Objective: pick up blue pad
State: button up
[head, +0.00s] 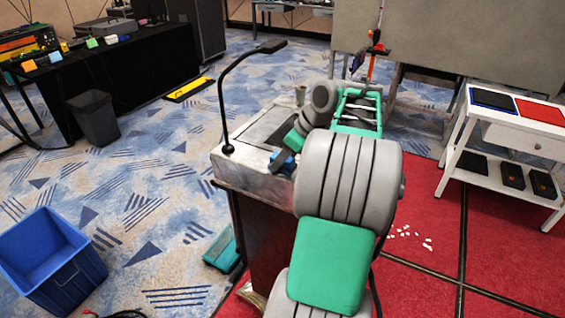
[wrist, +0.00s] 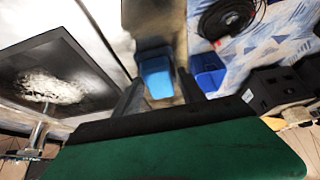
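A small bright blue pad (wrist: 157,78) shows between my fingers in the wrist view, with dark and grey surfaces around it. In the head view a blue piece (head: 284,158) shows at my gripper (head: 275,167), over the top of the grey lectern (head: 240,180). My gripper (wrist: 160,80) has its two dark fingers apart, one on each side of the pad. Whether they touch it cannot be told. My arm hides part of the lectern top in the head view.
A black gooseneck microphone (head: 228,100) rises from the lectern's left side. A white side table (head: 510,130) at right bears a blue-topped and a red item. A blue bin (head: 50,262) stands at lower left. Small coloured pads (head: 91,43) lie on the black-draped table.

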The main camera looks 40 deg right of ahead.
jog(key=c, duration=0.9)
jog(key=shift+r, duration=0.1)
jog(key=shift+r, duration=0.25)
notch_tip(320, 180, up, 3)
jog(key=shift+f, duration=0.15)
jog(key=s+d+r+p, duration=0.6)
jog(key=d, duration=0.1)
jog(key=s+d+r+p, duration=0.3)
jog(key=d, duration=0.1)
jog(key=shift+r, duration=0.3)
